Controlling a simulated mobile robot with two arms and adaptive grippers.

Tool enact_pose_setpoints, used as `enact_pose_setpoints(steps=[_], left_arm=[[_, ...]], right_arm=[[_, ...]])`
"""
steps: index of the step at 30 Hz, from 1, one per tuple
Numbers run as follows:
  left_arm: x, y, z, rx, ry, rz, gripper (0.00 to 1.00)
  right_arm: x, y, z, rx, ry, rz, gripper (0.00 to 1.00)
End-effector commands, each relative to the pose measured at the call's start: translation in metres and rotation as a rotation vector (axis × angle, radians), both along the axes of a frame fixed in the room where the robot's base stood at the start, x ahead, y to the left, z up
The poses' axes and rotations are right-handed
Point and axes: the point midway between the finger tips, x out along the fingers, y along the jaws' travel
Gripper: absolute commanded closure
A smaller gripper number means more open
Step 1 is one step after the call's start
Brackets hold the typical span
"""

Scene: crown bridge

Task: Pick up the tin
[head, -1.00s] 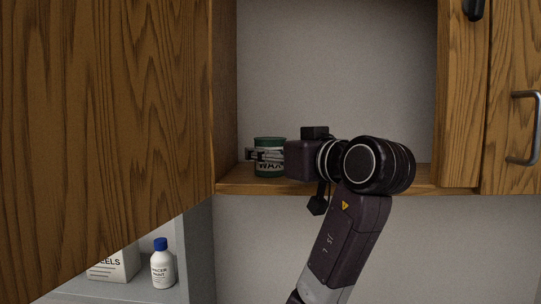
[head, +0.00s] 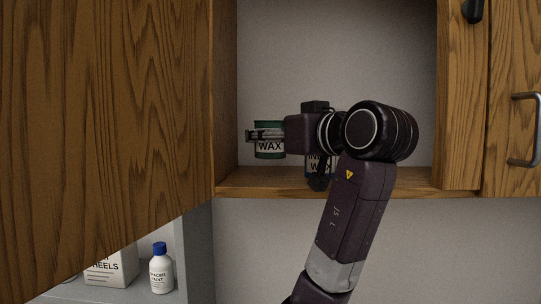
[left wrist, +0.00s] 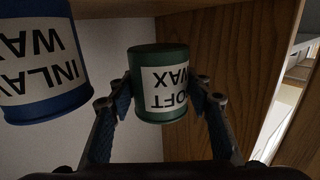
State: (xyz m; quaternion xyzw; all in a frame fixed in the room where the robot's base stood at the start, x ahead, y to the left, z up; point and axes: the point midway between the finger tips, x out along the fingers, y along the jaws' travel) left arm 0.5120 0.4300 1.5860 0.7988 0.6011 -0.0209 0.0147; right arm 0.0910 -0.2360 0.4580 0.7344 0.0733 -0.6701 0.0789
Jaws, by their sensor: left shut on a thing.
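The tin is green with a white label reading "SOFT WAX" in the left wrist view (left wrist: 160,60), where it appears upside down. In the head view the green tin (head: 268,127) is upright, held a little above the cabinet shelf. My left gripper (head: 262,135) is shut on it, with one finger on each side of the tin, as the left wrist view (left wrist: 160,98) shows. My forearm and wrist cover the area right of the tin in the head view. My right gripper is not in view.
A blue "INLAY WAX" tin (left wrist: 42,60) stands close by, mostly hidden behind my arm in the head view (head: 313,166). The wooden shelf (head: 250,184) has side walls, with an open door (head: 100,110) at left. A box (head: 112,270) and bottle (head: 161,272) stand below.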

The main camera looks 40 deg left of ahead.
Motion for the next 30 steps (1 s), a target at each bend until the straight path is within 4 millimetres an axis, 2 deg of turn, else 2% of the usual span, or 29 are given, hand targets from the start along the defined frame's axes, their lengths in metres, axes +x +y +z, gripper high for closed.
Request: enact_pose_setpoints(steps=[12, 18, 24, 30], left_arm=[[-0.001, -0.001, 0.091, 0.001, -0.004, -0.002, 0.88], [-0.001, -0.001, 0.127, 0.002, -0.003, -0.002, 0.88], [0.000, -0.001, 0.148, 0.001, -0.003, -0.001, 0.88], [0.000, 0.000, 0.158, 0.002, -0.003, -0.002, 0.88]], right_arm=[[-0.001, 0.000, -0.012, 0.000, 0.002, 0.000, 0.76], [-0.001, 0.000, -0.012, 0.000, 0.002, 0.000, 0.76], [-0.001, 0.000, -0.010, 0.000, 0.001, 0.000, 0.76], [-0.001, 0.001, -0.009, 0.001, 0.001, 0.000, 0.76]])
